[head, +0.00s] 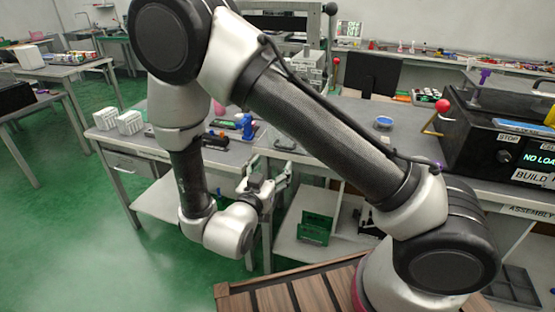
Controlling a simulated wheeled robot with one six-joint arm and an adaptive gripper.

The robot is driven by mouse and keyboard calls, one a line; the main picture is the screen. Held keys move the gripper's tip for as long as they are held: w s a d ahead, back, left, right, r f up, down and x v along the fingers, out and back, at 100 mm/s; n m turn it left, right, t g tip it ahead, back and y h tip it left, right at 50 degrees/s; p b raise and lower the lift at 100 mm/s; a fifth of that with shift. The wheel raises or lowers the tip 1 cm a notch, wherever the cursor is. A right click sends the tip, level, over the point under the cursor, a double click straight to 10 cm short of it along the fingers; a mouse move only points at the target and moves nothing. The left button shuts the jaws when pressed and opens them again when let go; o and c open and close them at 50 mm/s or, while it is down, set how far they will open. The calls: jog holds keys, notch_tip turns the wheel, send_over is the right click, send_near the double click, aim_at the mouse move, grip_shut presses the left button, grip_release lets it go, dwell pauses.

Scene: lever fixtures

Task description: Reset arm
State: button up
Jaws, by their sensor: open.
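My arm fills the middle of the head view, folded down on the left and running up and across to its base at the lower right. My gripper (284,169) points right, in front of the bench front, and is open with nothing between its fingers. It touches no fixture that I can see. A lever with a red ball knob (443,106) and a yellow arm stands at the left side of a black control box (505,150). Another red-ball lever (336,61) stands farther back, behind my arm. Parts of the bench are hidden by my arm.
A green crate (316,228) sits on the lower shelf. Green floor (110,230) is clear at the left.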

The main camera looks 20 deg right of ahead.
jog(key=shift+s+a, duration=0.4)
jog(key=shift+s, duration=0.2)
jog(key=shift+f, duration=0.1)
